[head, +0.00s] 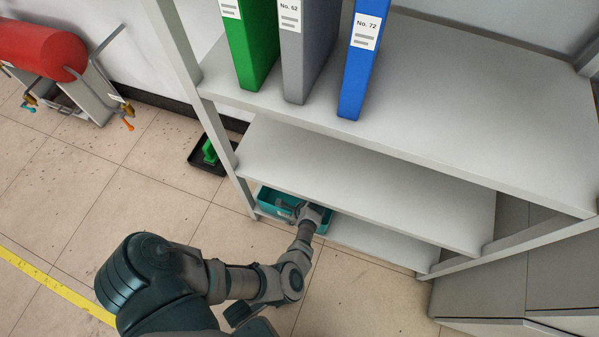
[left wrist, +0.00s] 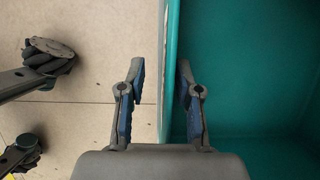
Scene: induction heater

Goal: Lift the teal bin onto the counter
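The teal bin (head: 271,199) sits on the lowest shelf of the grey shelving unit, near its left end. My left arm reaches down to it, and my left gripper (head: 287,210) is at the bin, partly covering it in the head view. In the left wrist view, the teal bin (left wrist: 250,75) fills the right side. My left gripper (left wrist: 161,68) is open, one finger outside the bin's wall and the other inside, with gaps to the wall. The visible inside of the bin looks empty. My right gripper is not in view. I cannot tell which surface is the counter.
The middle shelf (head: 370,185) overhangs the bin closely. Green (head: 250,45), grey (head: 305,50) and blue (head: 361,65) binders stand on the upper shelf (head: 470,90). A black tray (head: 205,165) with a green item lies left of the unit.

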